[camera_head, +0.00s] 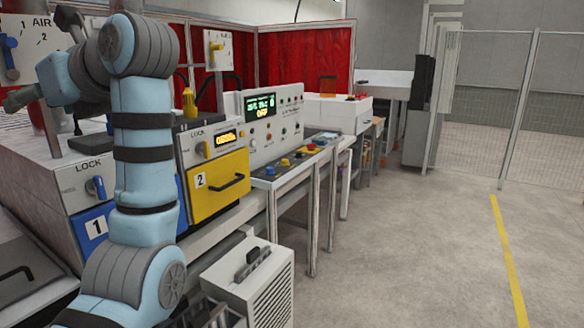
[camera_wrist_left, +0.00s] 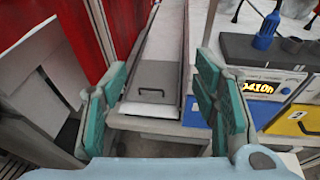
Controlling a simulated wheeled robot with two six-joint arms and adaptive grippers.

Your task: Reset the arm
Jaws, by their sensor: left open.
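My left arm (camera_head: 142,130) rises in the head view, light blue, with its wrist bent toward the left edge in front of the machine with the blue drawer. My left gripper (camera_wrist_left: 160,78) shows in the left wrist view with its two green-padded fingers spread apart and nothing between them. Beyond the fingers is a long grey tray-like surface with a dark handle (camera_wrist_left: 151,92), apart from the pads. My right gripper is in neither view.
A blue drawer marked 1 (camera_head: 93,226) and a yellow drawer marked 2 (camera_head: 217,184) sit beside my arm. A control panel with a green display (camera_head: 260,105) stands farther along. A white box (camera_head: 250,278) is on the floor. Open floor (camera_head: 410,235) lies to the right.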

